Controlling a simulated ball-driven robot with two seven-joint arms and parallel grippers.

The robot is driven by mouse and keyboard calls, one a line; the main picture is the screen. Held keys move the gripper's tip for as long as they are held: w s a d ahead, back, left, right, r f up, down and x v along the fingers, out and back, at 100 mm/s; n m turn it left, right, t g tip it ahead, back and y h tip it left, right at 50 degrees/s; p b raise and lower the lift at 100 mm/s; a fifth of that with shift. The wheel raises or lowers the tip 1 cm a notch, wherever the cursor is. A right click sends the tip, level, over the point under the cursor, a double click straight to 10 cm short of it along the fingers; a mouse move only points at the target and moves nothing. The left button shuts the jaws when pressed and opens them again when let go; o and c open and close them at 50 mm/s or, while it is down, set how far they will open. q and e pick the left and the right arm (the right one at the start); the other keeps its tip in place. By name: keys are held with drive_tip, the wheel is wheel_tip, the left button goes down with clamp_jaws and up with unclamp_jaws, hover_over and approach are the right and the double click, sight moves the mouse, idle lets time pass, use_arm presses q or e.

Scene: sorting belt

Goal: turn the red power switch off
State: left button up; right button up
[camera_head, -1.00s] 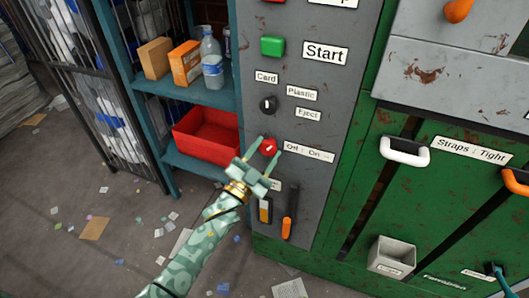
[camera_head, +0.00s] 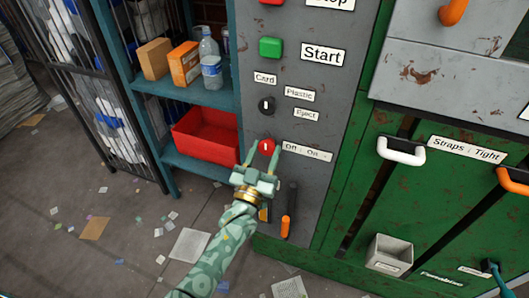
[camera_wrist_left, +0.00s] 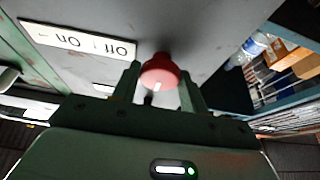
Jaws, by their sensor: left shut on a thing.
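The red power switch (camera_head: 266,146) is a round knob on the grey control panel, with a white mark that stands about upright in the head view. A white "Off : On" label (camera_head: 306,151) is to its right. My left gripper (camera_head: 264,154) reaches up from below, with one finger on each side of the knob, shut on it. In the left wrist view, the red knob (camera_wrist_left: 160,72) sits between the two fingertips, its white mark facing the camera side. My right gripper is not in view.
Above the switch are a black selector knob (camera_head: 266,105) and a green Start button (camera_head: 271,47). An orange-handled lever (camera_head: 286,226) is just below right. A teal shelf with a red bin (camera_head: 206,136) stands left. A green machine with handles (camera_head: 401,150) is right.

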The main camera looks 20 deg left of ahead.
use_arm(q)
drive_tip(key=shift+f, duration=0.2)
drive_tip(key=o, duration=0.9)
drive_tip(key=shift+r, duration=0.1)
drive_tip(key=shift+o, duration=0.2)
drive_tip(key=p+v, duration=0.2)
drive_tip(key=v, duration=1.4)
drive_tip(key=shift+s, duration=0.2)
